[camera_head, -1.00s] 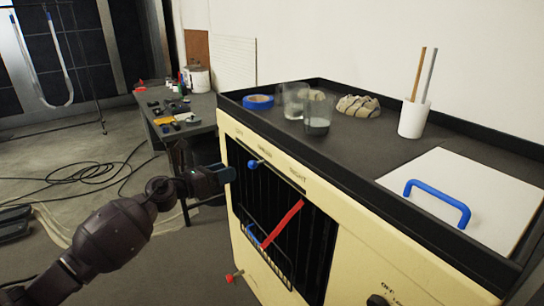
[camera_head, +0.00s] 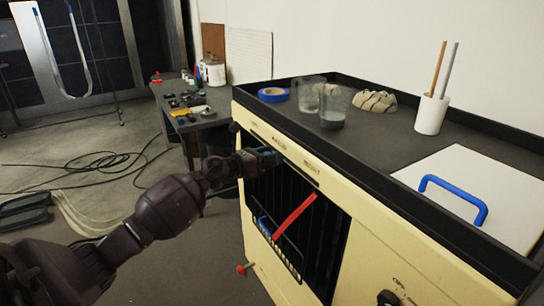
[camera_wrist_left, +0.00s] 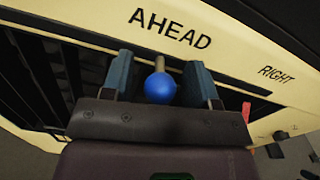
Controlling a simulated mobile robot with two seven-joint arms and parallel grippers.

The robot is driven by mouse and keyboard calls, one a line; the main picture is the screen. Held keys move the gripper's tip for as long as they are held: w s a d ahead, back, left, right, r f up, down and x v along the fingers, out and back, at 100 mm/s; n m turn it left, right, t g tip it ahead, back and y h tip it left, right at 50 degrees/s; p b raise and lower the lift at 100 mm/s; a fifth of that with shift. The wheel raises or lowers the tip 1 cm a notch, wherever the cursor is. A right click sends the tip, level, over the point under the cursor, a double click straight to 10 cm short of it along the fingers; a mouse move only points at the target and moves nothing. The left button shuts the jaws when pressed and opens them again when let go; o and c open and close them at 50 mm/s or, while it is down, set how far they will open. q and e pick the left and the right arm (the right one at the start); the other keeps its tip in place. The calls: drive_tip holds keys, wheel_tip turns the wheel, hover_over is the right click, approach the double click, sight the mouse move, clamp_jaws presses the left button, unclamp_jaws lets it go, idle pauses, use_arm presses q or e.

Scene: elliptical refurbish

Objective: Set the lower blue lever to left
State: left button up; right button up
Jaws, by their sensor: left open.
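A blue ball knob on a short pale stem (camera_wrist_left: 160,87) sits under the word AHEAD on the cream panel in the left wrist view. My left gripper (camera_head: 267,157) is at the panel's upper edge in the head view and hides this knob there. In the left wrist view its two open fingers (camera_wrist_left: 160,68) stand on either side of the knob; I cannot tell whether they touch it. Another blue piece (camera_head: 264,226) shows lower down by the wire rack in the head view. My right gripper is out of view.
A red bar (camera_head: 296,215) slants across the dark slatted opening, and a red knob (camera_head: 242,269) sticks out below. The cabinet top (camera_head: 395,135) holds blue tape (camera_head: 273,95), glasses, a white cup (camera_head: 431,115) and a board with a blue handle (camera_head: 455,190).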

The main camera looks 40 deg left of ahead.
sight(255, 132)
use_arm(q)
drive_tip(key=shift+w+d, duration=0.1)
drive_tip(key=shift+w, duration=0.2)
clamp_jaws()
drive_tip(key=w+a+b, duration=0.1)
drive_tip(key=a+b, duration=0.1)
drive_tip(key=a, duration=0.2)
drive_tip(key=w+a+b, duration=0.2)
drive_tip(key=a+b, duration=0.1)
drive_tip(key=a, duration=0.1)
drive_tip(key=w+a+b, duration=0.2)
drive_tip(key=a+b, duration=0.1)
drive_tip(key=a, duration=0.2)
drive_tip(key=shift+w+a+f, duration=0.1)
drive_tip(key=shift+w+f, duration=0.15)
drive_tip(key=shift+f, duration=0.15)
drive_tip(key=shift+w+a+r, duration=0.15)
drive_tip(key=shift+a+r, duration=0.1)
drive_tip(key=shift+a, duration=0.2)
drive_tip(key=shift+a+r, duration=0.1)
drive_tip(key=shift+r, duration=0.2)
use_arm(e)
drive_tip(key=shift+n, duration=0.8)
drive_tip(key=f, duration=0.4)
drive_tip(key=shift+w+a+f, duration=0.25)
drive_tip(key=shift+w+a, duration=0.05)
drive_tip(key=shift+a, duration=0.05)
